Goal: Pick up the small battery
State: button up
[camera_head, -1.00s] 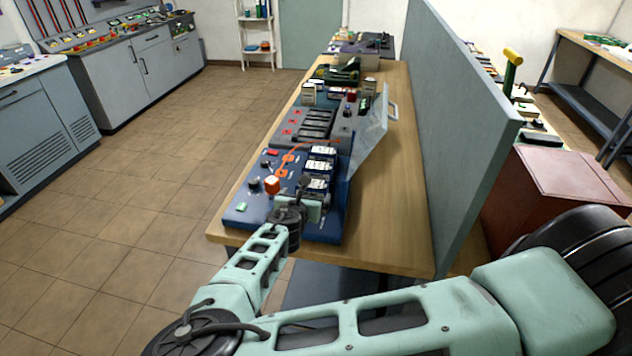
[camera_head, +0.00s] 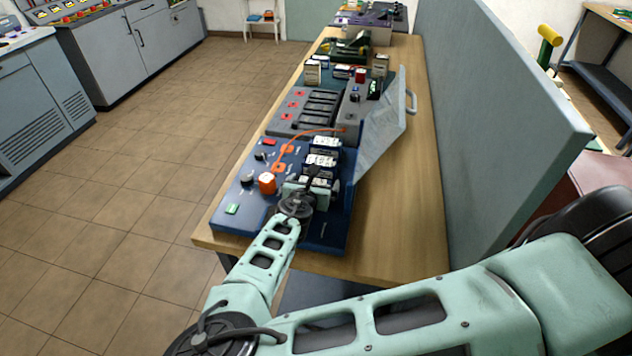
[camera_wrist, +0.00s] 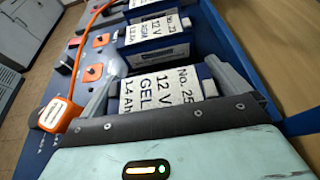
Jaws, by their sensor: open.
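The blue unit (camera_head: 285,230) has an orange cable (camera_head: 303,134), an orange-and-white plug (camera_head: 267,183) and knobs left of the batteries. A raised clear cover (camera_head: 380,135) stands to their right. A grey unit (camera_head: 290,127) is behind. The wooden bench (camera_head: 400,230) is bare at right, beside a partition (camera_head: 480,130).

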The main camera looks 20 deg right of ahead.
jog(key=c, duration=1.2)
jog(key=shift+r, duration=0.1)
jog(key=shift+r, duration=0.15)
